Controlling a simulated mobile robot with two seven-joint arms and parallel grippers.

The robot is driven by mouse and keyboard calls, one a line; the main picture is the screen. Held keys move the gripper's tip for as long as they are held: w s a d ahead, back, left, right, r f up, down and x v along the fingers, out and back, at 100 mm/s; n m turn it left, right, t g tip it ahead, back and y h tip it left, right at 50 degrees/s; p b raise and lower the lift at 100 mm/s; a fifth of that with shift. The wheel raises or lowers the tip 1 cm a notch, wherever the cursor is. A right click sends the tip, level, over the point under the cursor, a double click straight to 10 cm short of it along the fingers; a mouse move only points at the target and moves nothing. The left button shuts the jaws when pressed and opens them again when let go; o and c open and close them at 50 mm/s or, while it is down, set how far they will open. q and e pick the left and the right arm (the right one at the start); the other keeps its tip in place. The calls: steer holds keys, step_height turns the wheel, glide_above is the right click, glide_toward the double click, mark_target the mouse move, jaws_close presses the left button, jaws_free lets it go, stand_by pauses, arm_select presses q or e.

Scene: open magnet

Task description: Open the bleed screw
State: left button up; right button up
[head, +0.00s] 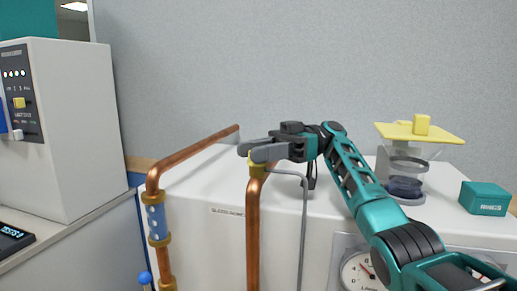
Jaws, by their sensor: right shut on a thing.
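The bleed screw appears to be the yellow-brass piece (257,167) on top of the upright copper pipe in the middle of the head view. My right gripper (255,150) reaches in from the right at the top of this pipe. Its grey fingers are shut on the brass piece and hide its upper part. My left gripper is not in view.
A copper pipe (195,154) with a blue-and-brass section bends down at left. A thin grey tube (304,230) runs down beside the middle pipe. A white cabinet (75,120) stands left. A yellow-topped stand (420,132), teal box (484,198) and gauge (361,272) are right.

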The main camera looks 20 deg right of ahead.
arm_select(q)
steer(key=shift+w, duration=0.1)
arm_select(e)
steer(key=shift+f, duration=0.15)
steer(key=o, duration=0.9)
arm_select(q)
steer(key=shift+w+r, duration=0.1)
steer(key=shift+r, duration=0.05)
arm_select(e)
steer(key=shift+o, duration=0.2)
steer(key=shift+r, duration=0.2)
arm_select(q)
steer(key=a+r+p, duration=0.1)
steer(key=p, duration=0.1)
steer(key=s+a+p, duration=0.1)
steer(key=p, duration=0.2)
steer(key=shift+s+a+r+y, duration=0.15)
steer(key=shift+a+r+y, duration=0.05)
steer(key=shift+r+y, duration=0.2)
arm_select(e)
step_height(320, 180, up, 20)
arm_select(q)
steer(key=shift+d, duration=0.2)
arm_select(e)
steer(key=shift+f, duration=0.15)
